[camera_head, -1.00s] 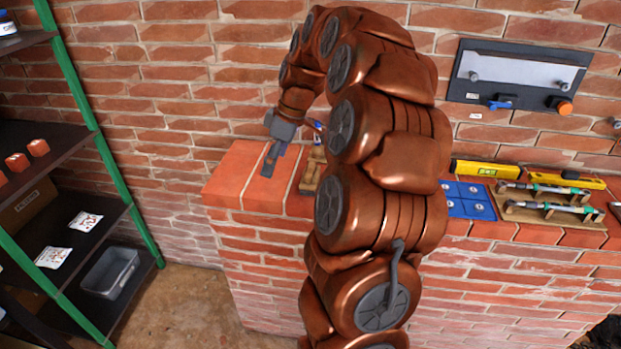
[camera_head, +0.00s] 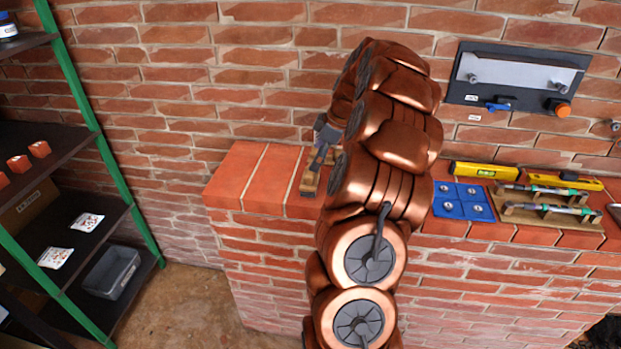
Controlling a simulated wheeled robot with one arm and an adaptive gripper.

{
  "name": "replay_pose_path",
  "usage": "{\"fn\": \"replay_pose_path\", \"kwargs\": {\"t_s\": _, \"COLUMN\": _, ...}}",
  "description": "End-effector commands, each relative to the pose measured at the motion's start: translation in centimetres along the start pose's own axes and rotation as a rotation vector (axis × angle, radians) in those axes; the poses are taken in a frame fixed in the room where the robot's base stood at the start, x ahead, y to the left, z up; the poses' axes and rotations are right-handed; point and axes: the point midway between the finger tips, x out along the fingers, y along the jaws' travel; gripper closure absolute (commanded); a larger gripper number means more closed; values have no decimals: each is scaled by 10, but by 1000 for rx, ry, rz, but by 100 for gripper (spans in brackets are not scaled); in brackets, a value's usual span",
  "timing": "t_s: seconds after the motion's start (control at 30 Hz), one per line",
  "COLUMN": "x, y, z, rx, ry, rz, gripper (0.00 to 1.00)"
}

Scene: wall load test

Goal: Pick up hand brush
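My gripper (camera_head: 318,165) reaches down over the left part of the brick ledge, mostly behind my own copper-coloured arm. Its dark finger part is over or beside a small wooden block or holder (camera_head: 308,187); I cannot tell if they touch. I cannot make out whether the fingers are open or shut, or hold anything. I cannot identify a hand brush for certain in this view. My arm hides the middle of the ledge.
The brick ledge (camera_head: 250,178) is bare at its left end. To the right lie a blue tile set (camera_head: 463,201), a yellow level (camera_head: 486,170) and a wooden rack (camera_head: 548,217) with tools. A wall panel (camera_head: 517,80) hangs above. A green-framed shelf (camera_head: 88,110) stands left.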

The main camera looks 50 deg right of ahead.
Motion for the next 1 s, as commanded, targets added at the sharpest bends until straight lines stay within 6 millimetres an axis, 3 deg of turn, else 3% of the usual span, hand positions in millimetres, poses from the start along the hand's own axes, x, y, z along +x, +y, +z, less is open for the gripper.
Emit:
{"fn": "replay_pose_path", "kwargs": {"t_s": 0.4, "x": 45, "y": -1, "z": 2, "rx": 1, "ry": -1, "rz": -4, "gripper": 0}}
{"fn": "replay_pose_path", "kwargs": {"t_s": 0.63, "x": 47, "y": 0, "z": 3, "rx": 1, "ry": 0, "rz": -1, "gripper": 1}}
{"fn": "replay_pose_path", "kwargs": {"t_s": 1.0, "x": 46, "y": 0, "z": 3, "rx": 0, "ry": 0, "rz": -1, "gripper": 40}}
